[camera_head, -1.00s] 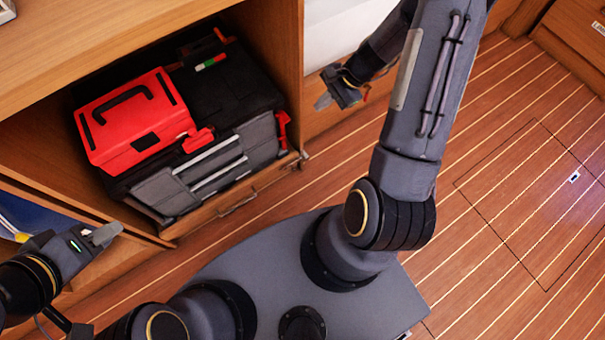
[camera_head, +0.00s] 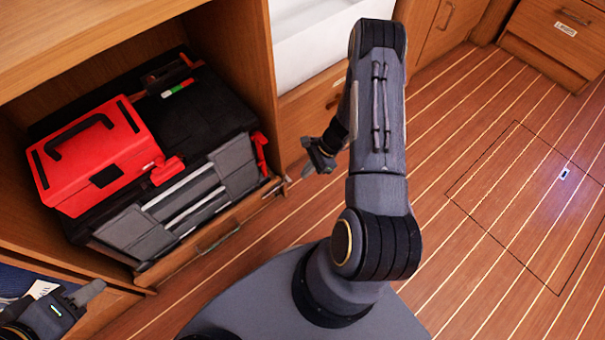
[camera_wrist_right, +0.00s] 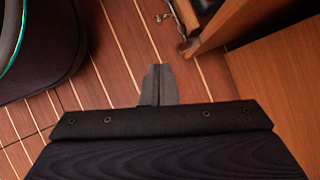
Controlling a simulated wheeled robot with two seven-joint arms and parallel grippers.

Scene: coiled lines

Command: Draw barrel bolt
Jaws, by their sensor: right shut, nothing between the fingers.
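A small metal fitting, which looks like the barrel bolt (camera_head: 277,186), sits at the right end of the low wooden front board below the toolboxes. In the right wrist view small metal parts (camera_wrist_right: 173,12) show at the end of a wooden edge, beyond and right of the fingertips. My right gripper (camera_head: 319,168) is shut and empty, a little right of and above the fitting in the head view. In the right wrist view its fingers (camera_wrist_right: 158,73) are together, apart from the wood and metal. My left gripper (camera_head: 91,292) is at the lower left, far from the fitting; its finger gap is unclear.
A red toolbox (camera_head: 92,155) lies on a black and grey case (camera_head: 190,200) inside the open wooden locker. The front board has a handle (camera_head: 218,238). A white panel (camera_head: 305,45) stands behind my right arm. Striped floor (camera_head: 480,160) is clear to the right.

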